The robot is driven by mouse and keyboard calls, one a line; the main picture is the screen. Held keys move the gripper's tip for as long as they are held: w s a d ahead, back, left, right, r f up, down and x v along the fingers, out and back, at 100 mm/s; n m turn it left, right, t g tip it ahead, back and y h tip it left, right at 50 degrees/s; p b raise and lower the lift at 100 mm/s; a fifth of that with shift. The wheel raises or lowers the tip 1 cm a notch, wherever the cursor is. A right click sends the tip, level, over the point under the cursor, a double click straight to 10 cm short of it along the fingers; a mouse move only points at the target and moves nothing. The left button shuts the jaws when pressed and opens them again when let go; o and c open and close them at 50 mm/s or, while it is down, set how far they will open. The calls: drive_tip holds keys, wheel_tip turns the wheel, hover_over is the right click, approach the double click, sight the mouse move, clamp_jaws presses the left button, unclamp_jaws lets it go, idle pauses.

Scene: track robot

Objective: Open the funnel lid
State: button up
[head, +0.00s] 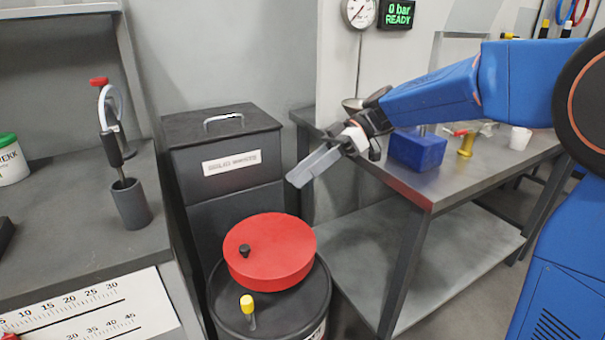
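The red round funnel lid (280,250) lies flat on top of a dark drum (290,318) at the lower middle of the head view. It looks closed, with a small black knob (244,250) near its left edge. My gripper (300,178) is up and to the right of the lid, apart from it, at the end of my blue arm. Its grey fingers point down and left. They overlap in this view, so I cannot tell whether they are open. I see nothing held between them.
A yellow-capped tube (247,308) stands at the drum's front. A dark waste bin (222,150) with a handle stands behind the drum. A metal bench (440,185) with a blue block (417,150) is at right. A grey counter (75,225) is at left. The air above the lid is clear.

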drive_tip(key=v, duration=1.2)
drive_tip(key=shift+w+d, duration=0.15)
drive_tip(key=shift+w, duration=0.05)
drive_tip(key=shift+s, duration=0.15)
